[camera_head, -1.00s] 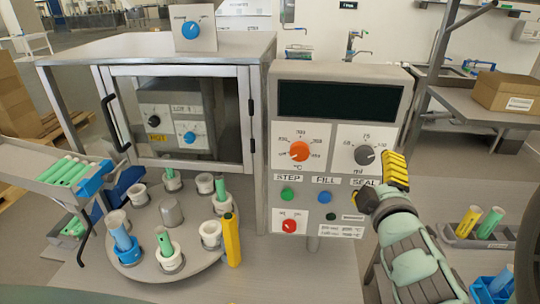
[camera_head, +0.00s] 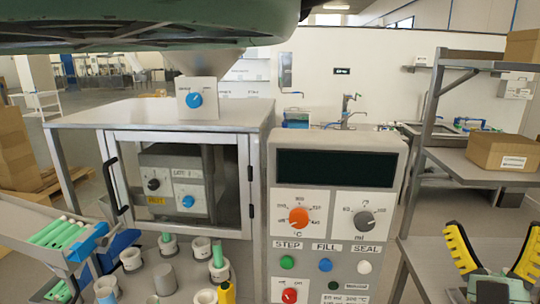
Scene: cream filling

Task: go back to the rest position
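My gripper (camera_head: 490,248) is at the lower right of the head view. Its two yellow-padded fingers are spread wide, point upward and hold nothing. It is to the right of the control panel (camera_head: 338,225) and apart from it. The panel carries an orange knob (camera_head: 299,217), a grey knob (camera_head: 364,220), and a row of green (camera_head: 287,262), blue (camera_head: 325,265) and white (camera_head: 364,267) buttons. A red knob (camera_head: 289,296) is below them.
A glass-fronted cabinet (camera_head: 259,165) stands left of the panel. Before it are cups with green tubes (camera_head: 218,255) and a yellow tube (camera_head: 227,293). A rack (camera_head: 25,230) of green tubes is at left. A cardboard box (camera_head: 502,152) sits on the right-hand shelf.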

